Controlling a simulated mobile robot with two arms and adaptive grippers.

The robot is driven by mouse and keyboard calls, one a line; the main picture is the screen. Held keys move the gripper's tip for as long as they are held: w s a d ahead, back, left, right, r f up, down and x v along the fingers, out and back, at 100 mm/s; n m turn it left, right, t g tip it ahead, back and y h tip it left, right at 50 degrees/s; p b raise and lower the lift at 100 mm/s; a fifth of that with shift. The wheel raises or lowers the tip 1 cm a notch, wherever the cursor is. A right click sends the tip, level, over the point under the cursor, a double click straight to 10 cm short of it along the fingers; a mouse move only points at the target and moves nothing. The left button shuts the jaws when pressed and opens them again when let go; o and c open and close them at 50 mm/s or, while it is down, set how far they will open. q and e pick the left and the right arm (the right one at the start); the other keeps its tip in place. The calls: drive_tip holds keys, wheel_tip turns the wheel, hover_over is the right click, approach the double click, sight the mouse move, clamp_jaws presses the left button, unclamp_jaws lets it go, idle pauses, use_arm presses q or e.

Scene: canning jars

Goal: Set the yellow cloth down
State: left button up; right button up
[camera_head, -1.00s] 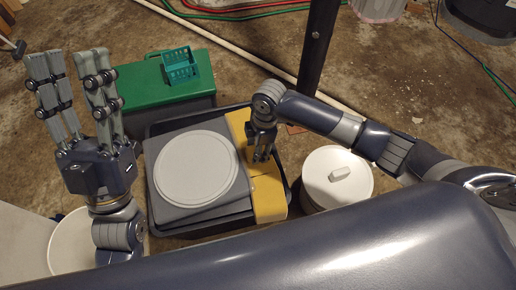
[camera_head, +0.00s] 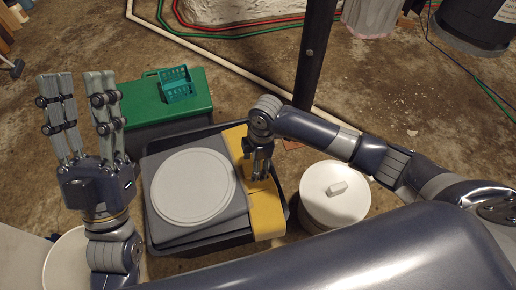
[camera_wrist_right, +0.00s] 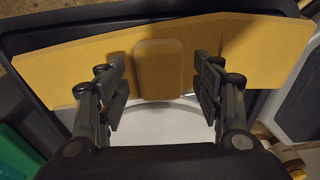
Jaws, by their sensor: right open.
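A small folded yellow cloth (camera_wrist_right: 158,70) with rounded corners shows in the right wrist view. It appears to lie flat on a long yellow board (camera_wrist_right: 262,45) of nearly the same colour. My right gripper (camera_wrist_right: 160,85) is open, with one finger on each side of the cloth and a gap on both sides. In the head view my right gripper (camera_head: 259,176) points down over the yellow board (camera_head: 266,222), hiding part of it; the cloth is hard to make out there. My left gripper (camera_head: 82,98) is raised at the left, open and empty, its fingers pointing up.
The board lies across a dark tub (camera_head: 279,178) beside a grey block with a round white lid (camera_head: 194,187). A white lidded pot (camera_head: 333,207) stands to the right. A green-topped box (camera_head: 140,100) with a teal basket (camera_head: 177,84) and a dark post (camera_head: 312,55) stand behind.

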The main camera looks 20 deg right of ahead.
drive_tip(key=r, duration=0.1)
drive_tip(key=r+p, duration=0.1)
drive_tip(key=r, duration=0.1)
drive_tip(key=r+p, duration=0.1)
drive_tip(key=r, duration=0.1)
drive_tip(key=shift+d+r, duration=0.2)
drive_tip(key=shift+d, duration=0.05)
wheel_tip(320, 180, up, 5)
drive_tip(key=p, duration=0.2)
drive_tip(key=s+a+r+m+t+y, duration=0.1)
drive_tip(key=a+r+m+t+y, duration=0.5)
drive_tip(key=a, duration=0.6)
use_arm(q)
drive_tip(key=w+f+g+y, duration=0.2)
drive_tip(key=f+g, duration=0.3)
drive_tip(key=f, duration=0.4)
drive_tip(key=w+f+g+y, duration=0.2)
drive_tip(key=w+f+g, duration=0.3)
drive_tip(key=f, duration=0.4)
drive_tip(key=shift+a+g, duration=0.35)
drive_tip(key=shift+g, duration=0.35)
use_arm(e)
drive_tip(key=s+d+r+m+t+h, duration=0.2)
drive_tip(key=d+r+m+t+h, duration=0.1)
drive_tip(key=d+r+m+t, duration=0.6)
drive_tip(key=d+r, duration=0.3)
drive_tip(key=d, duration=0.2)
drive_tip(key=shift+d+r+t+h, duration=0.15)
drive_tip(key=shift+t+h, duration=0.25)
